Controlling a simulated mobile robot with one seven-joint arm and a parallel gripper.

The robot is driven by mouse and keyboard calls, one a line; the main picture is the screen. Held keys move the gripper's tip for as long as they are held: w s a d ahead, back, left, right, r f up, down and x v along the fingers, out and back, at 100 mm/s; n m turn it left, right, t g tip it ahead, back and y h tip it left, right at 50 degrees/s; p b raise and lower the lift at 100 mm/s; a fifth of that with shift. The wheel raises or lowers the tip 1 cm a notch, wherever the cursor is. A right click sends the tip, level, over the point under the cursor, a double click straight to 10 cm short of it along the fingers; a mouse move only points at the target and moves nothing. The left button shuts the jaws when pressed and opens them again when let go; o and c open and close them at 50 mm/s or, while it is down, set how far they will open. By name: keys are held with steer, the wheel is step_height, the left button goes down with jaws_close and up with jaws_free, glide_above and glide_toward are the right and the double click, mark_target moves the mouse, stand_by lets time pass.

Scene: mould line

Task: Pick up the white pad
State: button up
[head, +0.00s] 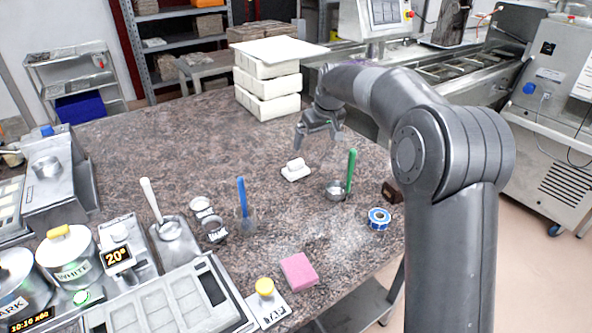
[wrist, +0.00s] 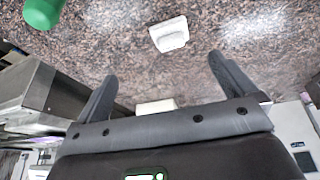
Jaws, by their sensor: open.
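The white pad (head: 296,170) lies on the speckled brown counter, a low block with a raised grip on top. In the wrist view the white pad (wrist: 169,36) is near the top, beyond the fingertips and clear of them. My gripper (head: 318,142) is above the counter, behind and slightly right of the pad in the head view. Its fingers are spread wide with nothing between them, as the wrist view of my gripper (wrist: 163,68) also shows.
A green-handled tool in a small metal cup (head: 337,190) stands right of the pad. A blue tape roll (head: 379,218) and a pink sponge (head: 299,271) lie nearer. Stacked white blocks (head: 268,86) stand behind. The counter (head: 150,130) left of the pad is clear.

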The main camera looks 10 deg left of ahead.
steer(key=n, duration=0.1)
glide_toward(296, 161)
steer(key=w+f, duration=0.1)
steer(key=shift+y, duration=0.3)
steer(key=x, duration=0.5)
steer(key=shift+f, duration=0.25)
steer(key=shift+s+x, duration=0.2)
steer(key=shift+x, duration=1.15)
steer(key=shift+s+x, duration=0.2)
steer(key=shift+x, duration=1.1)
steer(key=shift+f, duration=0.15)
steer(key=shift+c, duration=0.6)
steer(key=c, duration=0.9)
